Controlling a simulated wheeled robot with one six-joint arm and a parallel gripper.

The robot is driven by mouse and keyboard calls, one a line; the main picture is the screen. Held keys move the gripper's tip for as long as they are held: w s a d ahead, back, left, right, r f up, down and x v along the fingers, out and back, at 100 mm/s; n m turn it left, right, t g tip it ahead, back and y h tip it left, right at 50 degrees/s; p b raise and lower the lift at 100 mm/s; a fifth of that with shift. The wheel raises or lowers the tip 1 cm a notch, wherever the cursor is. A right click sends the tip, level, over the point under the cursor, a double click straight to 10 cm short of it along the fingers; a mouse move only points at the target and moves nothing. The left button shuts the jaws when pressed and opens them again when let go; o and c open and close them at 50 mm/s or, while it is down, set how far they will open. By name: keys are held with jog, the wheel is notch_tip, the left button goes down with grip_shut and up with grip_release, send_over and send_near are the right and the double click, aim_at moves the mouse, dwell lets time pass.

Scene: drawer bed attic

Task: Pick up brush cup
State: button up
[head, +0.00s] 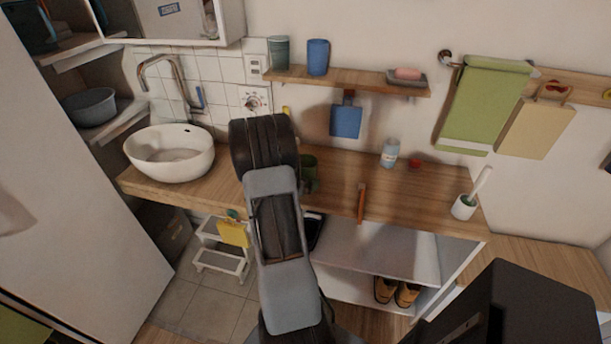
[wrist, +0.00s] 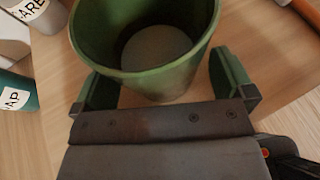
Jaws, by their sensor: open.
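A green cup (wrist: 158,75), open at the top and empty with a grey bottom, stands on the wooden counter in the wrist view. My gripper (wrist: 163,77) is open, with one green finger on each side of the cup. I cannot tell whether the fingers touch it. In the head view my arm hides most of the gripper, and the green cup (head: 309,165) shows just right of the arm. A white cup (head: 463,207) holding a white-handled brush stands at the counter's right end, well apart from my gripper.
The wooden counter (head: 345,180) carries a white basin (head: 168,153) at left and a clear bottle (head: 390,152). A shelf (head: 350,82) hangs above it. Labelled containers, one teal (wrist: 14,92), lie left of the cup in the wrist view.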

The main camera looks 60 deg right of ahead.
jog(key=shift+c, duration=0.5)
jog(key=c, duration=0.9)
jog(key=shift+r, duration=0.15)
jog(key=shift+c, duration=0.2)
jog(key=shift+r, duration=0.95)
jog(key=s+a+r, duration=0.4)
jog(key=a+r, duration=0.7)
jog(key=a, duration=0.2)
jog(key=shift+p, duration=0.4)
